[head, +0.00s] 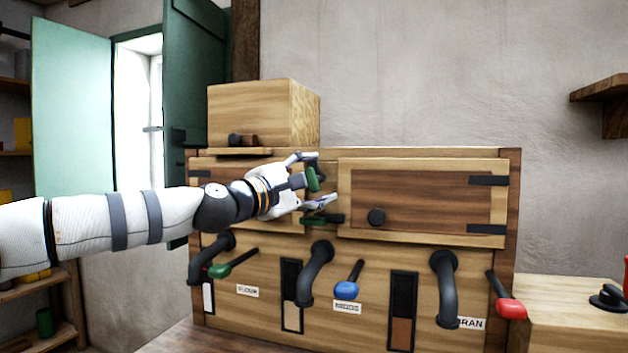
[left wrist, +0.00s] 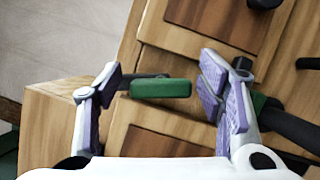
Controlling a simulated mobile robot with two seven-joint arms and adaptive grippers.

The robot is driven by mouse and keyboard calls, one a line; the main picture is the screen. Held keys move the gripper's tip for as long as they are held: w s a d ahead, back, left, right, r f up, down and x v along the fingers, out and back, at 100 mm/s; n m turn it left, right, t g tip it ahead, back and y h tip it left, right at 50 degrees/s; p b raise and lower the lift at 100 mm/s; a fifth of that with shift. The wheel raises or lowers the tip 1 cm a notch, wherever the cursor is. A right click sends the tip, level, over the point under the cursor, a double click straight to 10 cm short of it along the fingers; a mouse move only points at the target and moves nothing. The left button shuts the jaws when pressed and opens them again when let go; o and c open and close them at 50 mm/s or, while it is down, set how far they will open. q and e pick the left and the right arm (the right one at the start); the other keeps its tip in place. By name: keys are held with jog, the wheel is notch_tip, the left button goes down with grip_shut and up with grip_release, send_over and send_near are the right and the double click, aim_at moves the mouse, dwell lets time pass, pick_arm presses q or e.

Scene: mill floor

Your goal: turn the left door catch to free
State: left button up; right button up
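A green catch with a dark mount (head: 313,180) stands upright near the gap between the two cabinet doors. In the left wrist view this green catch (left wrist: 160,88) lies between my fingers, with space visible on both sides. My left gripper (head: 311,182) is open around it, one finger above and one below. A second green-handled catch (head: 315,221) lies level just below the lower finger. I cannot tell for certain which catch belongs to the left door. The left door (head: 204,172) is mostly hidden behind my left arm. My right gripper is not in view.
The right door (head: 430,200) has a round dark knob (head: 376,217). Below stand dark curved pipes (head: 447,290) and green, blue (head: 347,289) and red (head: 511,309) levers. A wooden box (head: 262,112) sits on top. A wall shelf (head: 600,92) is at right.

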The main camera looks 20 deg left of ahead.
pick_arm(q)
jog(key=v, duration=1.2)
